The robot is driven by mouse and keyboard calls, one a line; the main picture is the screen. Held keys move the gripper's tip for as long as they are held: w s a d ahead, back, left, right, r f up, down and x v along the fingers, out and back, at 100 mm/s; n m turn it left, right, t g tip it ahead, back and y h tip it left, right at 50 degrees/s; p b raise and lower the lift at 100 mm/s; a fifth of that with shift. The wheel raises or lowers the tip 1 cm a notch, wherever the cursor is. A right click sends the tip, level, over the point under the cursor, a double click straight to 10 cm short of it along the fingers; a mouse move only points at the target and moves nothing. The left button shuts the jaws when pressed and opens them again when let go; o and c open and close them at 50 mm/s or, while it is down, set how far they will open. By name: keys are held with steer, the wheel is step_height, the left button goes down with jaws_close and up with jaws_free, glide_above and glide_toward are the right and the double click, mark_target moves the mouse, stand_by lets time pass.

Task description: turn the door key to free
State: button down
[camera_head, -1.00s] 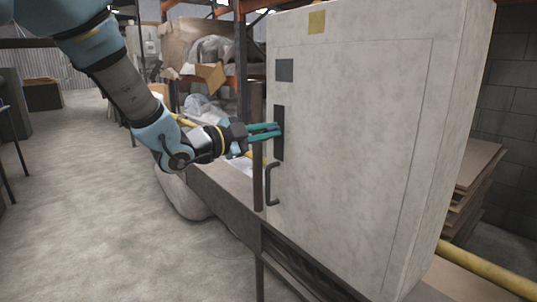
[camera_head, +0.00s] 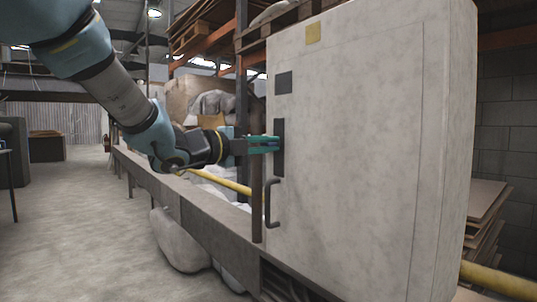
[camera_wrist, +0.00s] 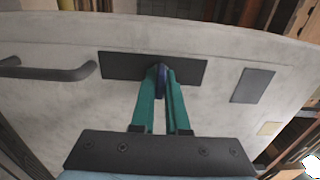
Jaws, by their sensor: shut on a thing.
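The grey cabinet door (camera_head: 350,150) fills the right of the head view. A dark lock plate (camera_head: 279,160) is on its left part; it also shows in the wrist view (camera_wrist: 190,70). My gripper (camera_head: 277,144) has its green fingers at this plate. In the wrist view its fingertips (camera_wrist: 161,70) are closed on the small dark blue key (camera_wrist: 159,80), which stands at the plate's middle. The key is mostly hidden by the fingers, and its exact angle is hard to tell. The door looks shut.
A dark bar handle (camera_head: 269,203) is on the door below the plate. A small dark square (camera_head: 284,82) and a yellowish label (camera_head: 313,33) are above. A yellow pipe (camera_head: 220,181) and a long ledge run beside the cabinet. Open floor lies at left.

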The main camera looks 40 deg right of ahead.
stand_by(0.4)
steer(key=c, duration=0.9)
jaws_free()
steer(key=a, duration=1)
steer(key=shift+w+a, duration=0.25)
steer(key=shift+a, duration=0.15)
